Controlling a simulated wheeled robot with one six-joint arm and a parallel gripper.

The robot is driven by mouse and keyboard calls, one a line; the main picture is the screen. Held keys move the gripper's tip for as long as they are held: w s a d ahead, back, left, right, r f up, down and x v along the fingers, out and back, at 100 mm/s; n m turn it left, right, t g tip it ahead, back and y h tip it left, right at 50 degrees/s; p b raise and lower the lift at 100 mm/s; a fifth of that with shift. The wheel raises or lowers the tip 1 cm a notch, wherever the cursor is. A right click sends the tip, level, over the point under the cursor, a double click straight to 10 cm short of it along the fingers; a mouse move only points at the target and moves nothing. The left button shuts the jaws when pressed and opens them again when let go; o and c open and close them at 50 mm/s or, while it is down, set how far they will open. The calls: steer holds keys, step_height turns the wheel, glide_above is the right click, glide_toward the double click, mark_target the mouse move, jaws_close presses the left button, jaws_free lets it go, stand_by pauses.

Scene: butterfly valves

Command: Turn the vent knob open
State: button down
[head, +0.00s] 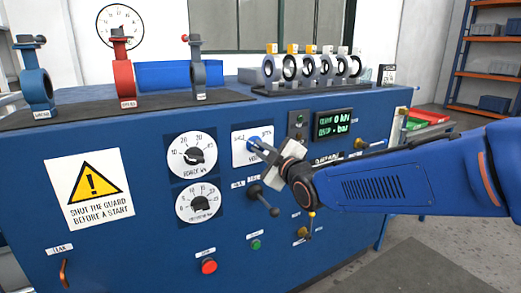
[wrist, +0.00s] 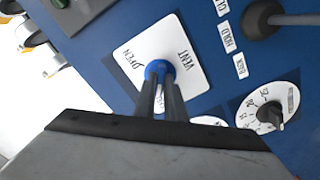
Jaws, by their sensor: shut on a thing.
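The vent knob (wrist: 158,67) is small, round and blue. It sits on a white plate (wrist: 184,48) lettered VENT and OPEN in the wrist view. In the head view the knob (head: 254,140) shows on the front panel of the blue bench, partly hidden by my gripper. My gripper (wrist: 161,84) comes straight at the panel, its two fingers close together and shut on the knob. In the head view my gripper (head: 265,147) reaches the plate from the right. The fingers cover much of the knob, so I cannot tell its exact turn.
Two white dials (head: 192,155) sit left of the plate. A black-knobbed lever (head: 266,200) projects just below my gripper. A red button (head: 209,266) and a green button (head: 256,244) are lower down. Valves (head: 123,78) stand on the bench top.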

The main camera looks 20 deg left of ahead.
steer(key=m, duration=1.2)
steer(key=shift+m, duration=0.4)
steer(key=m, duration=0.9)
steer(key=shift+d+f, duration=0.1)
steer(key=shift+m, duration=0.3)
steer(key=c, duration=1.8)
jaws_free()
